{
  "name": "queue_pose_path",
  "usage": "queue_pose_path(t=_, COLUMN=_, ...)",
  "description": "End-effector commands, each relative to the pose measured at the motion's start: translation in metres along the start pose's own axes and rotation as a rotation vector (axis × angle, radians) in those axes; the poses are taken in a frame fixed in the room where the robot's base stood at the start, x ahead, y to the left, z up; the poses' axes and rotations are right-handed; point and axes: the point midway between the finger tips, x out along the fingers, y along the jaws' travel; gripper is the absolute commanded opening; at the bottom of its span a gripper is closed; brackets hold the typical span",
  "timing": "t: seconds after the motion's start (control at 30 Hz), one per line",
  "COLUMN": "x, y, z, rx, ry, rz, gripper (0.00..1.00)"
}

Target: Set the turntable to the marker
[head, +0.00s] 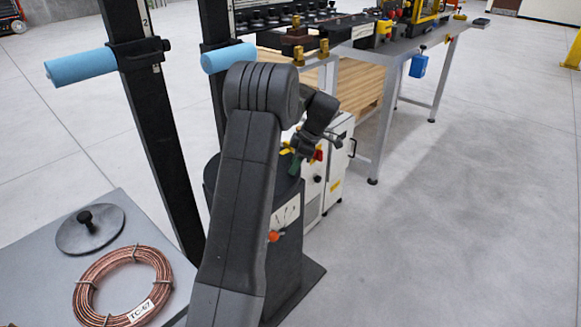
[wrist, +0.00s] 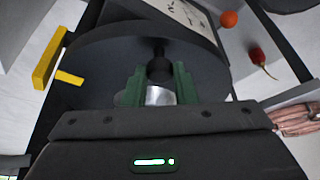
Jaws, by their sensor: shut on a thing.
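The turntable is a dark round disc (wrist: 105,55) on top of a black drum-like stand (head: 283,260). In the wrist view, the green fingers of my gripper (wrist: 160,85) are closed around a dark upright peg (wrist: 160,68) on the disc. In the head view, my gripper (head: 297,160) reaches down over the stand, and my arm hides much of it. A yellow block (wrist: 45,60) stands just outside the disc's edge. A small yellow strip (wrist: 68,77) lies at the rim close beside it, with a small gap between them.
A copper coil (head: 122,287) and a grey disc with a knob (head: 90,228) lie on a grey table at lower left. Black posts with blue grips (head: 80,67) stand behind. The floor at right is clear.

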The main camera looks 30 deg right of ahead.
Motion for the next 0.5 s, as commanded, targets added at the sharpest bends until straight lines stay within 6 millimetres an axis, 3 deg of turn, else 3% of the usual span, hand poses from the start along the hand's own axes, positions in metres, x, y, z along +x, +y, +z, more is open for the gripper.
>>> queue_pose_path(t=0.2, x=-0.001, y=0.013, z=0.002, rx=-0.08, ry=0.0, rz=-0.033, gripper=0.0)
queue_pose_path(t=0.5, x=-0.001, y=0.018, z=0.003, rx=-0.116, ry=-0.001, rz=-0.048, gripper=0.0)
